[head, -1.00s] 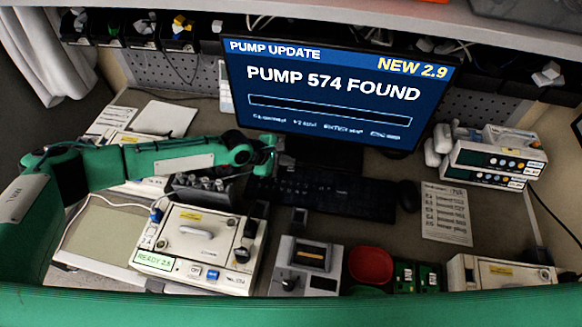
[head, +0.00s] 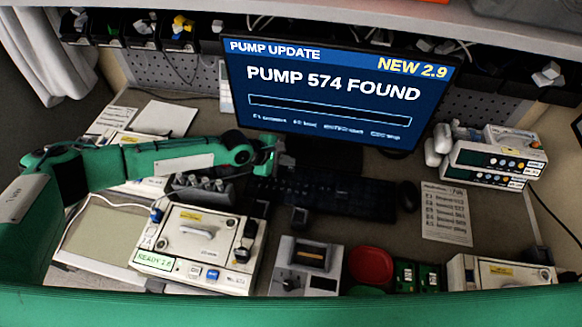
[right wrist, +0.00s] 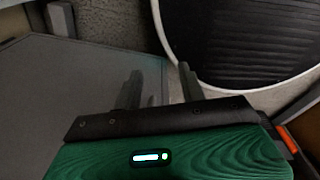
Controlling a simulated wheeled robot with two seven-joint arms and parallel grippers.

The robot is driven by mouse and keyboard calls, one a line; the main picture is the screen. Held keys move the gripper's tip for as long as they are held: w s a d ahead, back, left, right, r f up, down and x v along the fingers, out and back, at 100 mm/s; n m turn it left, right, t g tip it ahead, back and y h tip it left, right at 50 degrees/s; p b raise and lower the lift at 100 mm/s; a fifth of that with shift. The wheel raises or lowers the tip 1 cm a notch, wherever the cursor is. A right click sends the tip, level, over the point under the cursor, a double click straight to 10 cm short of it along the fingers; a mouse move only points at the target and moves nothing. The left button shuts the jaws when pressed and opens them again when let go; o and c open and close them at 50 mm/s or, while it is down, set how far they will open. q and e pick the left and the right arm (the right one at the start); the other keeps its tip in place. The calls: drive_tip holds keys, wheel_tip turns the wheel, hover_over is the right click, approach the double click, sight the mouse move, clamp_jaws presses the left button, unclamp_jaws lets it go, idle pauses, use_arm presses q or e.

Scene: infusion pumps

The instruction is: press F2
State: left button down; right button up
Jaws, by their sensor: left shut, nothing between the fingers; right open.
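The black keyboard (head: 325,197) lies on the desk below the monitor; its F2 key is too small to make out. The monitor (head: 330,95) reads "PUMP UPDATE", "NEW 2.9" and "PUMP 574 FOUND", with an empty bar and a row of small key hints beneath. My left gripper (head: 272,163) is shut and empty. In the head view it shows at the keyboard's upper left end; whether it touches a key cannot be told. My right gripper (right wrist: 158,85) is open and empty in the right wrist view, away from the keyboard, and is not visible in the head view.
A pump (head: 198,245) with a "READY" display stands front left. A grey device (head: 306,268), a red bowl (head: 371,267) and green boards (head: 416,276) are along the front. A mouse (head: 409,196), printed sheet (head: 446,213) and stacked pumps (head: 490,160) are at right.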

sight(287, 169)
use_arm(q)
drive_tip(key=shift+f, duration=0.1)
drive_tip(key=shift+f, duration=0.3)
drive_tip(key=shift+f, duration=0.4)
idle(0.5)
idle(0.4)
drive_tip(key=shift+r+p, duration=0.85)
drive_tip(key=shift+p, duration=0.05)
wheel_tip(287, 169, up, 5)
drive_tip(key=p, duration=0.5)
